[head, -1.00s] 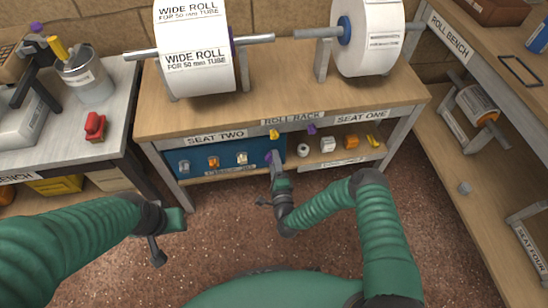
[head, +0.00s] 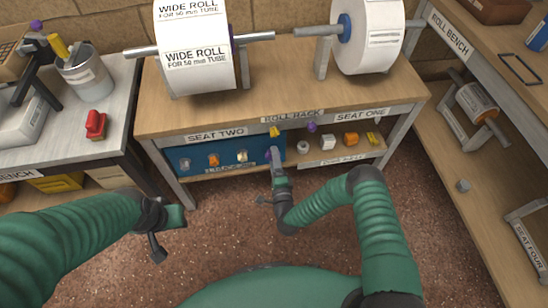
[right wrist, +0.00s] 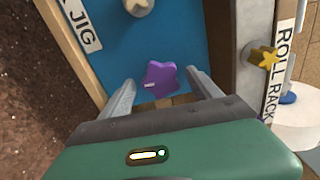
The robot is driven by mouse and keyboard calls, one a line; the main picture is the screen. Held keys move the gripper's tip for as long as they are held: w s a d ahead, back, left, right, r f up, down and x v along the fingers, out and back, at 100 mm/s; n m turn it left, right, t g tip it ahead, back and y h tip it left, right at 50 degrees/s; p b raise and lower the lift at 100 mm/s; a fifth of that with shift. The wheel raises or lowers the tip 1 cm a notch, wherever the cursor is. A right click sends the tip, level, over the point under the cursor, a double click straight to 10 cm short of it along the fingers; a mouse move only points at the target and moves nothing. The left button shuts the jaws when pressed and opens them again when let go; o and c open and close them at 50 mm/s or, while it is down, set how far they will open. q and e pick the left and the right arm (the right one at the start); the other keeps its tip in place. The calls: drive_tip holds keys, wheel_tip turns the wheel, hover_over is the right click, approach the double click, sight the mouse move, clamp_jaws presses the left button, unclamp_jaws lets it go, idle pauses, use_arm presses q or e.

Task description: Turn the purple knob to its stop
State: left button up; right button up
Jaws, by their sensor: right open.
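The purple knob (right wrist: 160,78) is star-shaped, with a small pale mark on its left side. It sits on a blue panel (right wrist: 178,28) under the bench, and it also shows partly in the head view (head: 268,155). My right gripper (right wrist: 160,88) is open, with one finger on each side of the knob. Gaps show between the fingers and the knob. In the head view my right gripper (head: 275,156) is at the panel's right end and covers part of it. My left gripper (head: 165,232) hangs over the floor, away from the panel; its jaw opening is unclear.
A pale knob (right wrist: 139,6) is near on the same panel, with an orange one (head: 213,160) further left. A yellow star knob (right wrist: 263,57) sticks out by the ROLL RACK label. Several small objects sit on the shelf (head: 318,164) to the right. The floor below is clear.

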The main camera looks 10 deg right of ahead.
drive_tip(key=s+p, duration=0.1)
drive_tip(key=s, duration=0.3)
idle(0.3)
drive_tip(key=m+b, duration=0.5)
drive_tip(key=m, duration=0.7)
drive_tip(key=shift+w, duration=0.1)
